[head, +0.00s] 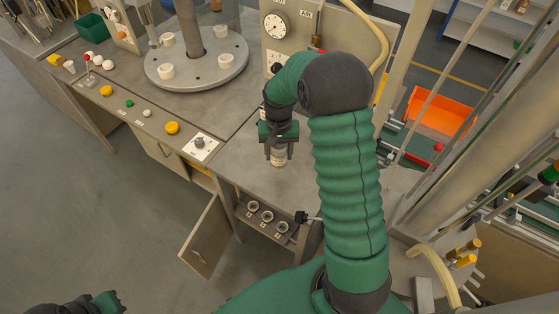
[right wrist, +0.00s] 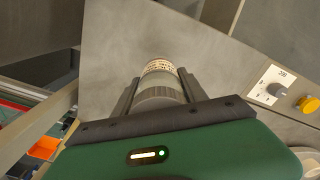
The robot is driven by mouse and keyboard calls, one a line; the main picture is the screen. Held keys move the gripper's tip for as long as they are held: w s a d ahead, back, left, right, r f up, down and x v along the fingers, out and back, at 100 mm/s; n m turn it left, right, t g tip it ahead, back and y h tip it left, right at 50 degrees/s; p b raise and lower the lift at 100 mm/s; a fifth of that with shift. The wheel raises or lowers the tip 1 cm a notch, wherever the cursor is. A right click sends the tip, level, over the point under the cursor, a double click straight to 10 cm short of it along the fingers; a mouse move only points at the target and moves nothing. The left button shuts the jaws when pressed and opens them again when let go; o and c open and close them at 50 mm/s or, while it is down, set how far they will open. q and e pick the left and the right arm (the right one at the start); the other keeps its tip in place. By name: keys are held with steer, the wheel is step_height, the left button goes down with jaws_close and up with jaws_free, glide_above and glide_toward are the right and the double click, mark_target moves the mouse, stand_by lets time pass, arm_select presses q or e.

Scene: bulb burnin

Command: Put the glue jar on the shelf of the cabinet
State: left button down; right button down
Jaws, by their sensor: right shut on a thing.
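My right gripper (head: 279,150) points down over the grey bench top, shut on the glue jar (head: 278,159), a small jar with a pale printed label. In the right wrist view the jar (right wrist: 159,92) sits between the two dark fingers of the gripper (right wrist: 159,79), grey end towards the palm. Below the bench front is the cabinet, its wooden door (head: 205,238) swung open. Its shelf (head: 247,222) holds a few small round cups or jars. The cabinet's deeper inside is hidden. My left arm's end (head: 108,302) shows at the bottom left edge; its fingers are unclear.
A round grey turntable (head: 196,70) with white holders stands at the back left. A control panel with buttons and a knob (head: 200,143) runs along the bench edge. The floor at left is clear.

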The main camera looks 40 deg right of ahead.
mark_target(278, 165)
step_height(278, 165, down, 7)
steer(key=shift+r, duration=0.1)
steer(key=c, duration=0.6)
jaws_free()
